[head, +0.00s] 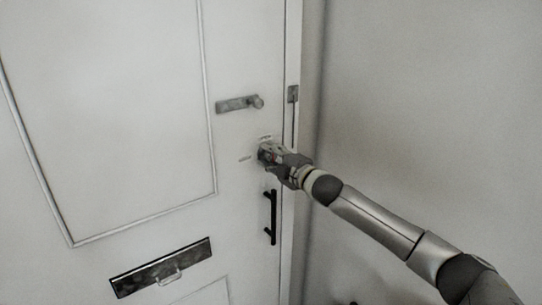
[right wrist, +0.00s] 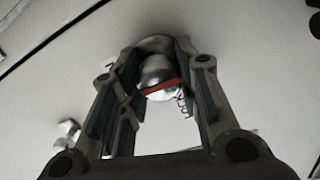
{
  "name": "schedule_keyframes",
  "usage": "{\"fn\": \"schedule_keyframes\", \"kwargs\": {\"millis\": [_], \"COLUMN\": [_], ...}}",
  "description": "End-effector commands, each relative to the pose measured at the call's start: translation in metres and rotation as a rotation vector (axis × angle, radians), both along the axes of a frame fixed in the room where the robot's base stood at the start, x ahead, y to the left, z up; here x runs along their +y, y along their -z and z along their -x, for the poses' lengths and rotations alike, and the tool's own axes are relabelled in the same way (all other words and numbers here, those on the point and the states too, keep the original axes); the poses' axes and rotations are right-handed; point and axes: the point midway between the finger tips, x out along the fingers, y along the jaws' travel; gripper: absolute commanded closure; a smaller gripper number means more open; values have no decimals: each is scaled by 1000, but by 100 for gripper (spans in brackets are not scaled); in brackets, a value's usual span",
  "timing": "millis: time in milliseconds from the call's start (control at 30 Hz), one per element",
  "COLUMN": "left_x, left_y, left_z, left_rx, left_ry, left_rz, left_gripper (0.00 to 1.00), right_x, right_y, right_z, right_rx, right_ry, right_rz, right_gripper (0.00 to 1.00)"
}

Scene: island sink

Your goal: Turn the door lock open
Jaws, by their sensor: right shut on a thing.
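The white door (head: 150,110) fills the left half of the head view. My right gripper (head: 267,153) is at the door lock near the door's right edge and mostly hides it there. In the right wrist view the lock (right wrist: 158,72) is a round, shiny metal knob with a red stripe across it. It sits between the two fingers of my right gripper, which is shut on it. My left gripper is not in view.
A metal bolt (head: 240,103) sits on the door above the lock. A black pull handle (head: 270,217) is just below my gripper, and a dark mail slot (head: 160,268) is lower left. A bare grey wall (head: 430,90) stands at right.

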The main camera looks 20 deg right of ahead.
Motion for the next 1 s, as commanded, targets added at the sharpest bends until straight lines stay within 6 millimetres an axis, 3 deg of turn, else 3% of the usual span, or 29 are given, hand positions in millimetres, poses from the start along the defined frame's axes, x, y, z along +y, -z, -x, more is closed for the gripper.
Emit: {"fn": "schedule_keyframes", "kwargs": {"millis": [300, 333, 500, 833, 1000], "left_x": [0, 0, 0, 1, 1], "left_y": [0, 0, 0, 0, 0], "left_z": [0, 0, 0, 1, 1], "left_rx": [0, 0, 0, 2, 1], "left_ry": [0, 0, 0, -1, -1], "left_rz": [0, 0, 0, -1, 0], "left_gripper": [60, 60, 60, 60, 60], "right_x": [0, 0, 0, 0, -5], "right_y": [1, 1, 1, 1, 2], "right_z": [0, 0, 0, 1, 11], "right_rx": [0, 0, 0, 1, 2], "right_ry": [0, 0, 0, 0, 0], "right_rz": [4, 4, 3, 1, 2], "right_gripper": [94, 69, 48, 48, 48]}}
